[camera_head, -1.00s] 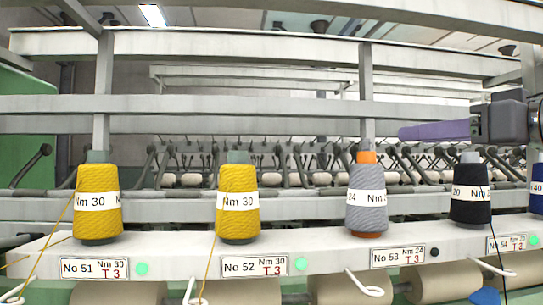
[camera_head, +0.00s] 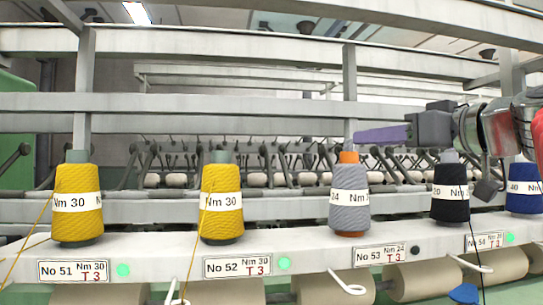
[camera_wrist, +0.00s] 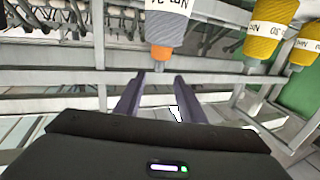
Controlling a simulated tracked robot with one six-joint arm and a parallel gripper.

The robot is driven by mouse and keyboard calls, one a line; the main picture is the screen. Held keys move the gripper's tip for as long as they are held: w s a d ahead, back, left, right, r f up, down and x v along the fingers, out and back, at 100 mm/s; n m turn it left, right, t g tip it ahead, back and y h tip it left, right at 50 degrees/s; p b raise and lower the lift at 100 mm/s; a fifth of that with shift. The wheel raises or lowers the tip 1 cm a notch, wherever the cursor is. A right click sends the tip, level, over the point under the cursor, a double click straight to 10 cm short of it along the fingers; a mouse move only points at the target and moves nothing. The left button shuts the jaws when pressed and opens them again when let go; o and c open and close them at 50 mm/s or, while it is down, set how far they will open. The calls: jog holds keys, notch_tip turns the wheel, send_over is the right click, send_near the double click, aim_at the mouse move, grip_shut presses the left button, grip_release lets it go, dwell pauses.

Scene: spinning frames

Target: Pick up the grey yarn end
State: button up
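The grey yarn cone (camera_head: 349,211) stands upright on the white rail behind the No 53 label, with an orange tube top. It appears upside down in the wrist view (camera_wrist: 183,32), its orange tip just beyond my fingertips. I cannot make out a loose grey yarn end in either view. My gripper (camera_head: 366,137) reaches in from the right, its purple fingers level and a little above the orange tip in the head view. In the wrist view the two fingers (camera_wrist: 159,78) are apart with nothing between them.
Yellow cones (camera_head: 77,205) (camera_head: 222,203) stand to the left. A black cone (camera_head: 451,200) and a blue cone (camera_head: 523,190) stand to the right, below my arm. Grey horizontal beams (camera_head: 220,105) and an upright post (camera_head: 349,85) lie behind the grey cone. White hooks stick out below the rail.

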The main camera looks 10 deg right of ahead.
jog(key=shift+w, duration=0.1)
jog(key=shift+f+x, duration=0.15)
jog(key=shift+x, duration=1.1)
jog(key=shift+f+x, duration=0.1)
jog(key=shift+x, duration=1.15)
jog(key=shift+c, duration=0.4)
grip_shut()
